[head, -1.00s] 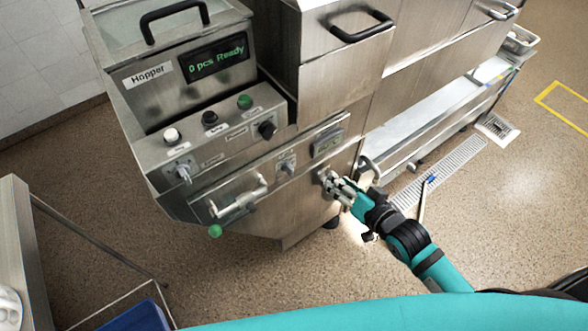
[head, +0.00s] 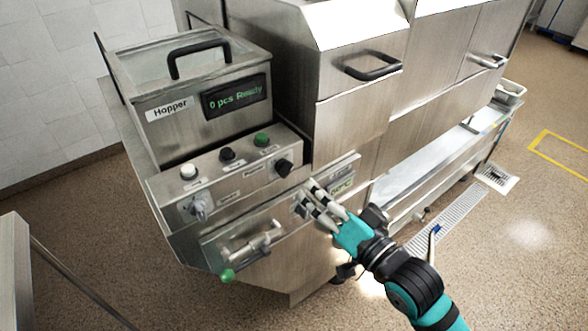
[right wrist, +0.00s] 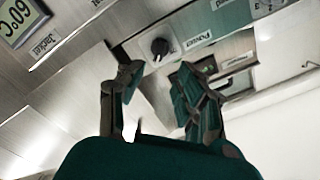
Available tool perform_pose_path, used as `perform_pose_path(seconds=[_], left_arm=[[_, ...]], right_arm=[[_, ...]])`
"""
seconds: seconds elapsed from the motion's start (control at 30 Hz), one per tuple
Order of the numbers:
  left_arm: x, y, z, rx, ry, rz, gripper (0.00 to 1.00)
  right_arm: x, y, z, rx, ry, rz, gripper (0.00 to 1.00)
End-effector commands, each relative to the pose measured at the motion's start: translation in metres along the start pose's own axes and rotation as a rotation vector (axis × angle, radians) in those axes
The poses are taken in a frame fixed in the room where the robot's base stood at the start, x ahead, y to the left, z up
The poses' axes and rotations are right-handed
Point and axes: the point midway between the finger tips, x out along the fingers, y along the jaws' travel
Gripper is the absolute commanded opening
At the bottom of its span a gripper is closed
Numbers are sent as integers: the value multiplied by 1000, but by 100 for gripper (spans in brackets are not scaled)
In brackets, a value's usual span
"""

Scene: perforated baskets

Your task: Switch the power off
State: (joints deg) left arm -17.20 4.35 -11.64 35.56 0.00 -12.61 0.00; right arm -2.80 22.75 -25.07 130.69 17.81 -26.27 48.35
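The power switch is a black rotary knob (right wrist: 159,47) on a light plate, with the label "Power" beside it in the right wrist view. In the head view it is largely hidden behind my right gripper, left of the temperature display (head: 341,189). My right gripper (head: 311,196) is at the front of the steel machine. In the right wrist view my right gripper (right wrist: 158,76) has its fingers apart, with the knob showing beyond and between the tips. Contact with the knob is not visible. My left gripper is not in view.
The hopper panel (head: 230,180) above has several buttons and a black knob (head: 284,167) on its right. A lever handle (head: 250,247) with a green ball sticks out to the left. The floor (head: 510,260) at right is mostly clear.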

Motion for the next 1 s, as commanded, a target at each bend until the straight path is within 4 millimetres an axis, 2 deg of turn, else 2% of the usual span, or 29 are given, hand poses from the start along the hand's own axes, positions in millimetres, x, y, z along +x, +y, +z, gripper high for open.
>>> perform_pose_path(seconds=[0.03,0.2,0.4,0.53,0.8,1.0], left_arm=[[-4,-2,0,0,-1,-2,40],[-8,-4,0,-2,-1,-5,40],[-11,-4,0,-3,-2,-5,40],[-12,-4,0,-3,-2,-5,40],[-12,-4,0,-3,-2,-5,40],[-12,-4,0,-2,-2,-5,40]], right_arm=[[12,-1,-3,1,3,-1,36],[46,-1,-2,0,1,-1,36],[71,0,0,0,0,1,36],[77,0,0,1,-1,1,36],[78,1,0,0,0,1,36],[78,1,0,0,0,1,11]])
